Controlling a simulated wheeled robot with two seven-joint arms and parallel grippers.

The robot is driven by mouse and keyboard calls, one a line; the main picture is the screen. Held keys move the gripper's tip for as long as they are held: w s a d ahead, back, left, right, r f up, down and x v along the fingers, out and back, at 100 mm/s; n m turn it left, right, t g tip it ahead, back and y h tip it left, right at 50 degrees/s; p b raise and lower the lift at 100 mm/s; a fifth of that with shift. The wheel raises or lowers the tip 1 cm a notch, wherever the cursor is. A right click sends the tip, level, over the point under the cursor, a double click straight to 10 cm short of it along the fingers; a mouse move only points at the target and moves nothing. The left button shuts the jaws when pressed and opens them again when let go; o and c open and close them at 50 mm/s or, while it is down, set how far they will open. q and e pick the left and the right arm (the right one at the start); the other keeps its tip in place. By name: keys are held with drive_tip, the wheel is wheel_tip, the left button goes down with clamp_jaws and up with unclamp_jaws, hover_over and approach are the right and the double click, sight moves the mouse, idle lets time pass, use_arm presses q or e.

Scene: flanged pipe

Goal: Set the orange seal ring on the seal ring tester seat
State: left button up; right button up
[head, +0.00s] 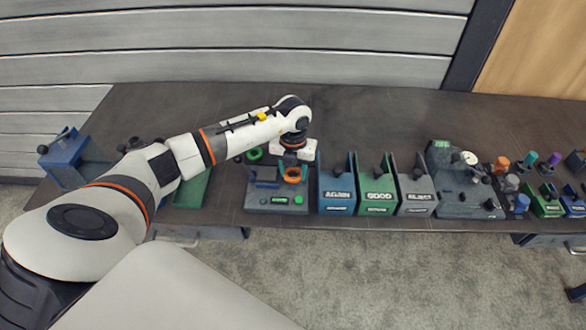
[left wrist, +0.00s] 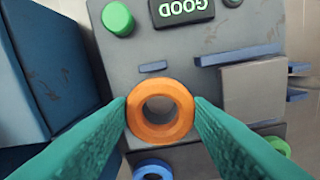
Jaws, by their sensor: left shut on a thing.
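The orange seal ring (head: 292,175) is between the fingers of my left gripper (head: 293,163), over the right part of the grey tester (head: 262,202). In the left wrist view, the green fingers of my left gripper (left wrist: 160,115) press on both sides of the orange ring (left wrist: 160,133). The tester (left wrist: 165,45) lies behind it with a green button and a GOOD display. Only dark grey shows through the ring's hole. The seat is hidden by the ring, and I cannot tell whether the ring touches it. My right gripper is not in view.
Blue (head: 336,195), green (head: 377,195) and grey (head: 415,198) bins stand right of the tester. A gauge device (head: 462,200) is further right. A green ring (head: 253,154) lies behind the tester. A blue ring (left wrist: 152,170) shows low in the left wrist view.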

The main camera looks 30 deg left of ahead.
use_arm(q)
drive_tip(key=shift+f+b, duration=0.45)
drive_tip(key=shift+f, duration=0.05)
idle(0.3)
drive_tip(key=o, duration=1.4)
drive_tip(key=shift+a, duration=0.15)
